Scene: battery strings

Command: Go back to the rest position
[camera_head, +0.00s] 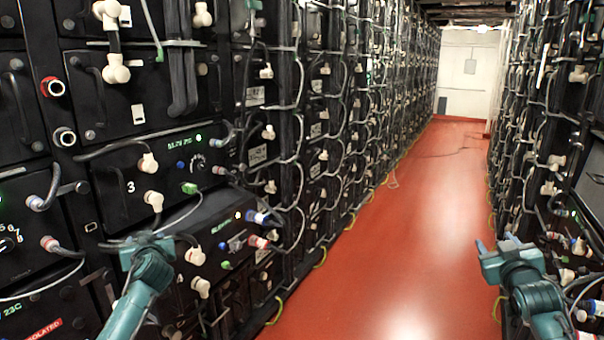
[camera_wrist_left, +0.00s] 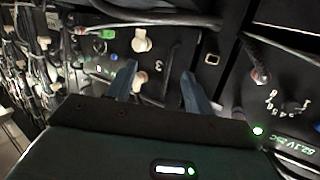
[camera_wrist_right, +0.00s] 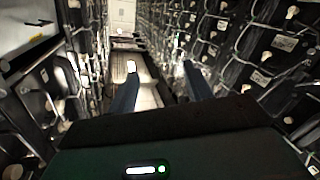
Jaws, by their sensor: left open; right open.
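My left gripper (camera_head: 146,240) is in front of the left battery rack in the head view. In the left wrist view my left gripper (camera_wrist_left: 158,82) has its two fingers apart with nothing between them held. My right gripper (camera_head: 497,248) is near the right rack in the head view, over the aisle side. In the right wrist view my right gripper (camera_wrist_right: 160,85) has its fingers apart and empty, facing down the aisle.
The left battery rack (camera_head: 120,190) stands close, with cables and connectors sticking out. The right rack (camera_head: 540,120) also has hanging cables.

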